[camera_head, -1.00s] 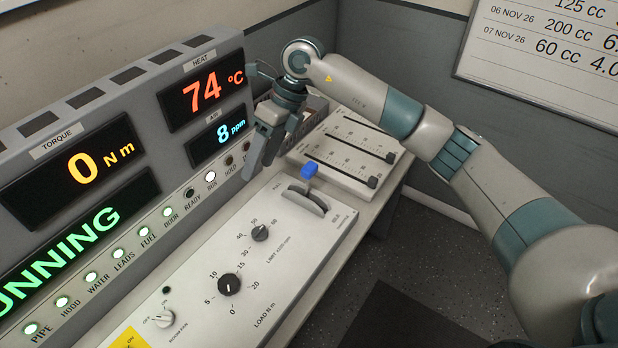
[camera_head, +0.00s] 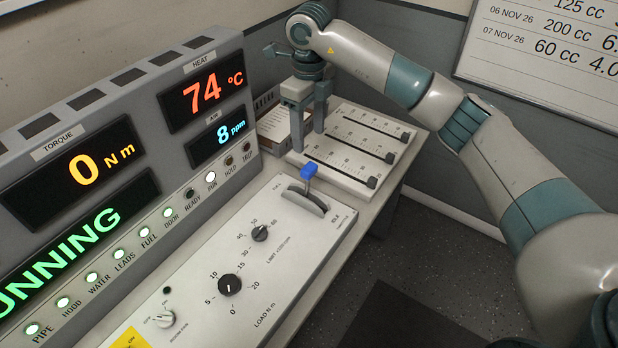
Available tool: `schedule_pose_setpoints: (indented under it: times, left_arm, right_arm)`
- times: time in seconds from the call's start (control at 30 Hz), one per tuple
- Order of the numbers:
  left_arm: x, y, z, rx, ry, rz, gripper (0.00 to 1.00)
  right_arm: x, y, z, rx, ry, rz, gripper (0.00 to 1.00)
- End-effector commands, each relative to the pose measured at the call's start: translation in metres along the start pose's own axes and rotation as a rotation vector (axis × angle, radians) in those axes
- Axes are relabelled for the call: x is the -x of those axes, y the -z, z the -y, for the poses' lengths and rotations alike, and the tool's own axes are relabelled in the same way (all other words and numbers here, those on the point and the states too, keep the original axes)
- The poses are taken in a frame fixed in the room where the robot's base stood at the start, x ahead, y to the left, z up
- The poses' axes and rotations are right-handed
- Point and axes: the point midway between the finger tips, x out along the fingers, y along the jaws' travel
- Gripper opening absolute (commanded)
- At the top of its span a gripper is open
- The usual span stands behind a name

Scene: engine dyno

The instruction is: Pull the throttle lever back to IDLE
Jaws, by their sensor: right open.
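The throttle lever (camera_head: 308,171) has a blue knob and stands up from a dark curved slot (camera_head: 306,201) at the far right end of the white control panel (camera_head: 285,262). Small text marks FULL at the slot's upper left and IDLE at its lower right. The knob sits near the FULL end. My right gripper (camera_head: 308,140) points down above and behind the lever, over the near edge of the slider unit. Its two fingers are apart with nothing between them. It does not appear to touch the knob. My left gripper is out of the picture.
A white slider unit (camera_head: 352,172) with black slider knobs stands behind the lever. A box (camera_head: 274,128) sits beside the display console (camera_head: 165,128). Dials (camera_head: 229,285) are on the panel left of the lever. Open floor lies right of the bench.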

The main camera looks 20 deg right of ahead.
Motion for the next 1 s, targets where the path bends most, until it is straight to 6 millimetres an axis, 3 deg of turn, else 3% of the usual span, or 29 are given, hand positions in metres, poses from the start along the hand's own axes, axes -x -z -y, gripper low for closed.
schedule_pose_setpoints:
  times: [0.27, 0.8, 1.0]
  left_arm:
    - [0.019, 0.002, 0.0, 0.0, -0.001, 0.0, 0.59]
    - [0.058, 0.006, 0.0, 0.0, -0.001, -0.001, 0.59]
    - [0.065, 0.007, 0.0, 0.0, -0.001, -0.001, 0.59]
  right_arm:
    - [-0.037, 0.001, -0.001, -0.001, -0.003, -0.004, 0.55]
    - [-0.133, 0.002, -0.001, 0.0, -0.003, -0.004, 0.55]
    - [-0.154, 0.001, -0.001, 0.0, -0.002, -0.002, 0.55]
